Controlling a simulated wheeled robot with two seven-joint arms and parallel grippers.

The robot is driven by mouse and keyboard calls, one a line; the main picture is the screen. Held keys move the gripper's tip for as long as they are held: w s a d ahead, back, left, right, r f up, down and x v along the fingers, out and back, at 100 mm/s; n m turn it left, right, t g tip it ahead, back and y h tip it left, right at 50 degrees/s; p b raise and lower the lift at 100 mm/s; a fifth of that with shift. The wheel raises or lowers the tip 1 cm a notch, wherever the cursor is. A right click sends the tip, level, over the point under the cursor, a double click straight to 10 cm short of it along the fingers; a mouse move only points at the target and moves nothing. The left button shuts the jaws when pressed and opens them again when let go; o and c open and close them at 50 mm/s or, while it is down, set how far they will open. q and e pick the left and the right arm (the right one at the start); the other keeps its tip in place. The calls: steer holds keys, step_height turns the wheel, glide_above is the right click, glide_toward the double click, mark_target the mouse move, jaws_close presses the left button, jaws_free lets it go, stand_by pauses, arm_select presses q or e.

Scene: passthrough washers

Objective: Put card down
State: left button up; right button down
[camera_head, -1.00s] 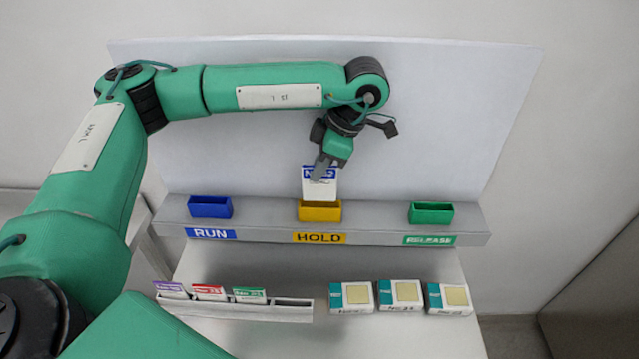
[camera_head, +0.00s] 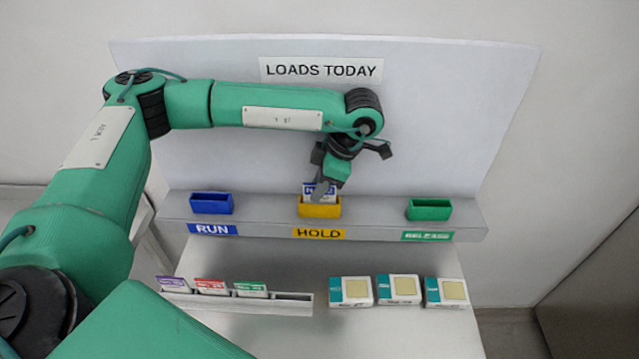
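A white card with a blue header (camera_head: 311,189) stands upright with its lower part inside the yellow HOLD holder (camera_head: 320,211), in the middle of the grey ledge. Only the card's top part shows above the holder's rim. My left gripper (camera_head: 320,190) is at the card's top edge, pointing down, with its fingers at the header. It appears shut on the card, though the fingers are small and partly overlap it. My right gripper is not in view.
A blue RUN holder (camera_head: 211,205) and a green RELEASE holder (camera_head: 429,210) stand empty on the ledge (camera_head: 375,221). A white rack (camera_head: 292,308) holds purple, red and green cards at front left. Three boxes (camera_head: 399,290) stand at front right. A LOADS TODAY board (camera_head: 450,120) rises behind.

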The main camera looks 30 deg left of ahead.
arm_select(q)
steer(key=shift+r, duration=0.15)
steer(key=shift+r+p, duration=0.2)
steer(key=shift+p, duration=0.15)
steer(key=b+v, duration=0.3)
steer(key=v, duration=0.1)
steer(key=shift+w+d+r, duration=0.15)
steer(key=shift+d+r, duration=0.05)
steer(key=shift+d, duration=0.05)
steer(key=b+v, duration=0.1)
steer(key=v, duration=0.6)
steer(key=shift+a+r, duration=0.1)
